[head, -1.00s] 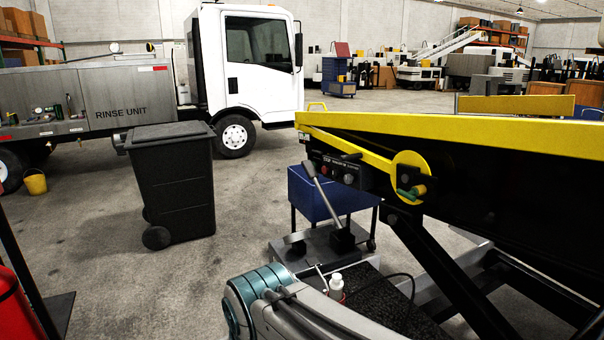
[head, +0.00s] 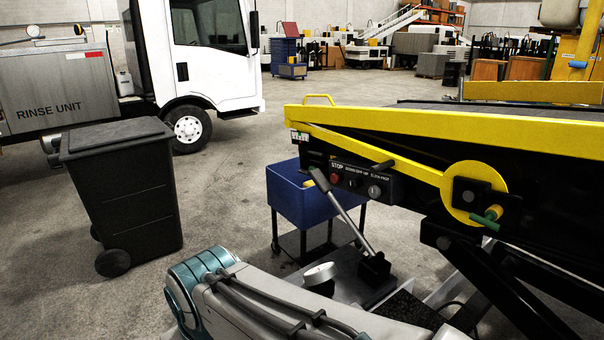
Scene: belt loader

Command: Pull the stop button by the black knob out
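The control panel (head: 356,182) is a dark box on the side of the belt loader, under its yellow rail, right of centre in the head view. A small red button (head: 334,178) sits at its left end under the word STOP. A round black knob (head: 374,191) is at the right end of the panel. The picture is too coarse to tell whether the button is pressed in or out. My grey and teal arm shows along the bottom edge, below the panel. My gripper is not in view.
A black wheeled bin (head: 124,197) is at left. Open concrete floor lies between.

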